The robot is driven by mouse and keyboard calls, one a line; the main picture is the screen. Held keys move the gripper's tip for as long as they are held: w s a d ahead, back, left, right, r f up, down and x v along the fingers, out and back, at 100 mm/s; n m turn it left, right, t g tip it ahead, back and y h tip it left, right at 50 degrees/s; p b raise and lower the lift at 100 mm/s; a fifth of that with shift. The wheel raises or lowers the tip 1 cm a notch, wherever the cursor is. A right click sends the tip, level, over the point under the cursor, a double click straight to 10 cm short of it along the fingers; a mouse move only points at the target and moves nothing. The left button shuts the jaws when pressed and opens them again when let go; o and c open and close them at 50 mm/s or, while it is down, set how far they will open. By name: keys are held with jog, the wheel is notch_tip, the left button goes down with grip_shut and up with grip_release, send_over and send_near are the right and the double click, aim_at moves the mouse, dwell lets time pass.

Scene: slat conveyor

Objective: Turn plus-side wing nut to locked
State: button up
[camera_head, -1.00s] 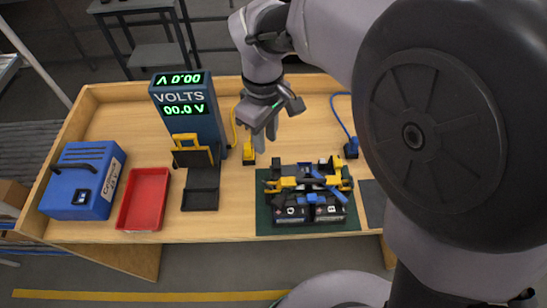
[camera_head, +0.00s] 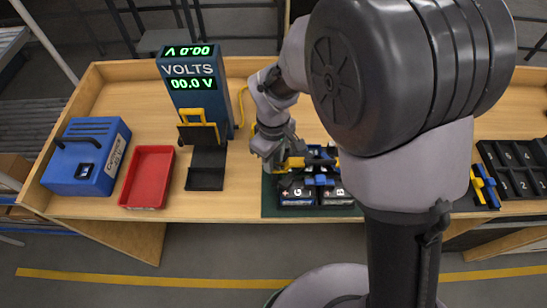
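Two dark batteries marked G (camera_head: 298,197) and B (camera_head: 336,197) sit side by side on a green mat (camera_head: 270,207) at the bench's front edge. Yellow, black and blue clamp parts lie across their tops. A yellow part (camera_head: 292,162) shows at the left end, beside my gripper; I cannot tell whether it is the plus-side wing nut or how it is turned. My gripper (camera_head: 273,166) points down at the left end of the clamp parts. Its fingertips are small and partly hidden, so contact and opening are unclear. My arm hides the clamp's right side.
A blue voltmeter (camera_head: 193,71) reading 00.0 V stands left of my gripper, with a black holder (camera_head: 206,177) before it. A red tray (camera_head: 147,177) and a blue box (camera_head: 84,157) are further left. A black numbered rack (camera_head: 515,172) is at right.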

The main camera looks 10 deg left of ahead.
grip_shut()
jog(key=m+b, duration=0.1)
jog(key=m, duration=0.4)
jog(key=shift+w+m+b, duration=0.15)
jog(key=shift+m+b, duration=0.15)
jog(key=shift+b, duration=0.05)
jog(key=shift+d+m+b, duration=0.1)
jog(key=shift+m+b, duration=0.6)
jog(key=shift+m, duration=1.6)
grip_release()
